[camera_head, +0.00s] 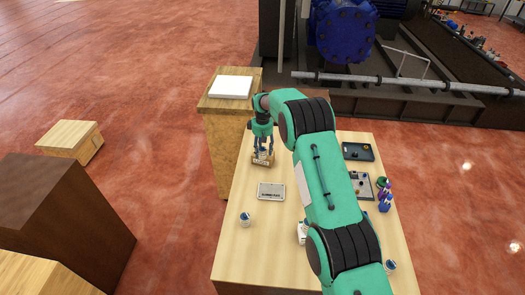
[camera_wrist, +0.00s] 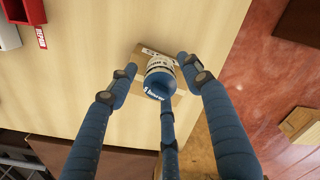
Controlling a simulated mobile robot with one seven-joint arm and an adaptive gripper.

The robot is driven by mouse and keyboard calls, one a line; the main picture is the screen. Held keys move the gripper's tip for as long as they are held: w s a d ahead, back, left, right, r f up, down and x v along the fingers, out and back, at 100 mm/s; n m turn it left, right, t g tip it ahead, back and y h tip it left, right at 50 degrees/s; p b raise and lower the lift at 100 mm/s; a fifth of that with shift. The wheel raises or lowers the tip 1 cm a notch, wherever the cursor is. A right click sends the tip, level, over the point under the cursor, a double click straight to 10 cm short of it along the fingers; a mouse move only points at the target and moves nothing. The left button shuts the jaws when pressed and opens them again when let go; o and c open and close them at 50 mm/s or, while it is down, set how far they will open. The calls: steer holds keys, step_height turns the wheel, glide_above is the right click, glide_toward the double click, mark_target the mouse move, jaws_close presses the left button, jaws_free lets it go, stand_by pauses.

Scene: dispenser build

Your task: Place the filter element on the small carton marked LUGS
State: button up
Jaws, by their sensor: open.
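The filter element (camera_wrist: 160,78) is a blue cylinder with white, lettered bands. In the wrist view it appears to rest on the small cardboard carton (camera_wrist: 143,53), whose printed marking is only partly readable. The carton (camera_head: 262,161) stands at the far left of the table in the head view. My gripper (camera_wrist: 160,72) is open, with its blue fingers spread around the filter element; the two upper fingertips look apart from its sides. In the head view my gripper (camera_head: 263,149) points down over the carton, and its fingers mostly hide the filter element.
A grey lettered plate (camera_head: 271,191) and a small white-and-blue can (camera_head: 245,220) lie nearer on the table. A dark tray (camera_head: 357,151), a grey panel (camera_head: 362,186) and purple items (camera_head: 386,198) are at right. A wooden pedestal (camera_head: 224,107) with a white slab stands behind.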

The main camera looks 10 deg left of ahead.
step_height(320, 180, up, 12)
steer(key=b, duration=0.2)
stand_by(0.4)
stand_by(0.8)
